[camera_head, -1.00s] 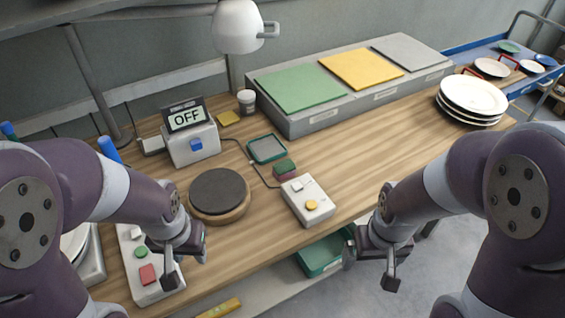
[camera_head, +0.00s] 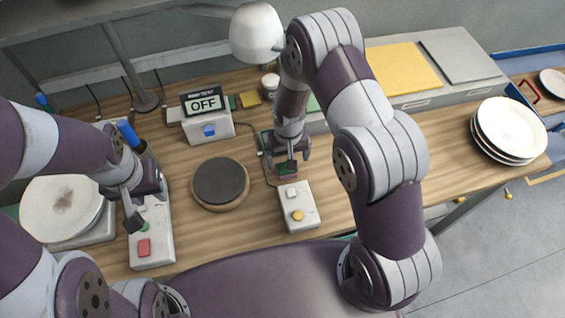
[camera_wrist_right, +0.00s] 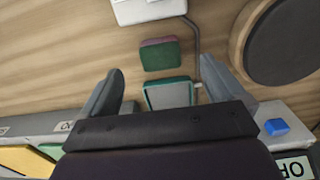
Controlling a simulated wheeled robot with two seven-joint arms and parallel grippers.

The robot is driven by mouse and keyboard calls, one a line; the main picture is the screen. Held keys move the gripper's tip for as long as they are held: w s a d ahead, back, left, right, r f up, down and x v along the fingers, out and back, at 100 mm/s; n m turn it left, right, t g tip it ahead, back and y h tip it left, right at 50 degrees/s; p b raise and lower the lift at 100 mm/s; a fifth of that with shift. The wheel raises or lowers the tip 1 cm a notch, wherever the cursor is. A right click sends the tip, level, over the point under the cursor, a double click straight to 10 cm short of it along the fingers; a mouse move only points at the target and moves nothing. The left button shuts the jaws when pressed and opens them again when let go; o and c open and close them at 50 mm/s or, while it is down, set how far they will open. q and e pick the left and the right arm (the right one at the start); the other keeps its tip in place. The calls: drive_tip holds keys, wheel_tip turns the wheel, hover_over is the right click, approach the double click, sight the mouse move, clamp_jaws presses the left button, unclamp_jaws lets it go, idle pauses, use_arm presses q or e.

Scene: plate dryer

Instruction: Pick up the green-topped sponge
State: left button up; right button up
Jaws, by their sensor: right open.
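The green-topped sponge, a small block with a dark green top and a maroon side, shows whole in the right wrist view (camera_wrist_right: 161,55). In the head view only a bit of it (camera_head: 284,170) shows beneath my right gripper (camera_head: 291,163). My right gripper is open and empty above the sponge; in the wrist view its fingers (camera_wrist_right: 162,66) stand apart on either side, with the sponge between and slightly beyond their tips. My left gripper (camera_head: 148,206) is open and empty over the button panel at the left.
A green-rimmed tray (camera_wrist_right: 168,94) lies beside the sponge. A white button box (camera_head: 298,207) stands just in front of it, and a round dark pad (camera_head: 220,181) to the left. The OFF display box (camera_head: 207,120) stands behind. Stacked plates (camera_head: 509,129) sit at the right.

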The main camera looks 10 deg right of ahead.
sight(283, 174)
drive_tip(key=f+p, duration=0.1)
drive_tip(key=f, duration=0.1)
drive_tip(key=f+p, duration=0.1)
drive_tip(key=f, duration=0.2)
drive_tip(key=w+f+p, duration=0.1)
drive_tip(key=f, duration=0.1)
drive_tip(key=shift+d+f, duration=0.1)
drive_tip(key=shift+f, duration=0.4)
drive_tip(key=shift+w+f, duration=0.1)
drive_tip(key=c, duration=0.9)
drive_tip(key=shift+c, duration=0.7)
